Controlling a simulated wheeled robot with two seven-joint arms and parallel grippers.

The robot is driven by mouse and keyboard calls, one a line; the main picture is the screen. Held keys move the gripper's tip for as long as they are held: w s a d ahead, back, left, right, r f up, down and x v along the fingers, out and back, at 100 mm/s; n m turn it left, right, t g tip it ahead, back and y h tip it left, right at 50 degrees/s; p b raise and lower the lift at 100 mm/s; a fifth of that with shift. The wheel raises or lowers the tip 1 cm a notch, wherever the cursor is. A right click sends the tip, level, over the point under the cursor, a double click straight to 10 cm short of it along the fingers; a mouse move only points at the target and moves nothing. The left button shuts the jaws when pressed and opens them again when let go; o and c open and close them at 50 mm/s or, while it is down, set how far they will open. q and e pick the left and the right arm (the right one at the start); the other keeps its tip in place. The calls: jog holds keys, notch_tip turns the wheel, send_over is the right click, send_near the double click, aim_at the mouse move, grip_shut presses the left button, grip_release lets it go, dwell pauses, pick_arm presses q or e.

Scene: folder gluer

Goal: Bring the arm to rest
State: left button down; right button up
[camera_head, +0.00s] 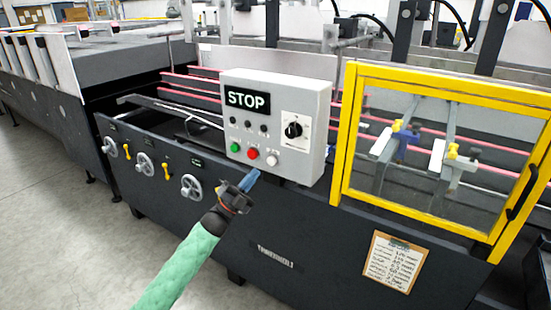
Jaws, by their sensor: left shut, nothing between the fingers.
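My left arm in a green sleeve comes in from the bottom left. My left gripper (252,180) is shut and empty, just below the grey control box (276,88). I cannot tell whether its tip touches anything. The box carries a lit STOP display (248,99), a black rotary knob (293,130), a green button (235,147), a red button (253,153) and a white button (272,160). My right gripper is not in view.
The dark machine side (270,225) lies behind my gripper. Handwheels (192,187) with yellow levers are to the left. A closed yellow-framed guard (349,135) and a clipboard (394,262) are to the right. The floor (60,230) at lower left is clear.

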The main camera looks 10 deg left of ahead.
pick_arm(q)
jog(key=w+a+f+n+g+y, duration=0.1)
jog(key=w+a+f+n+y, duration=0.15)
jog(key=n+y, duration=0.55)
jog(key=w+a+f+n+y, duration=0.2)
jog(key=w+f+n+y, duration=0.15)
jog(key=n+y, duration=0.4)
jog(key=s+d+f+n+g, duration=0.2)
jog(key=s+d+f+g, duration=0.3)
jog(key=s, duration=1.3)
jog(key=s+d+f+n+g, duration=0.2)
jog(key=s+d+f+g, duration=0.3)
jog(key=s+f, duration=0.7)
jog(key=s+d+f+n+g, duration=0.2)
jog(key=s+d+f+g, duration=0.3)
jog(key=s, duration=1.9)
notch_tip(320, 180, down, 4)
jog(key=shift+s+r+g+p, duration=0.15)
jog(key=shift+r+g+p, duration=0.15)
jog(key=shift+g, duration=0.2)
jog(key=shift+d+y, duration=0.1)
jog(key=shift+y, duration=0.15)
jog(key=shift+f+n, duration=0.1)
jog(key=shift+n, duration=0.15)
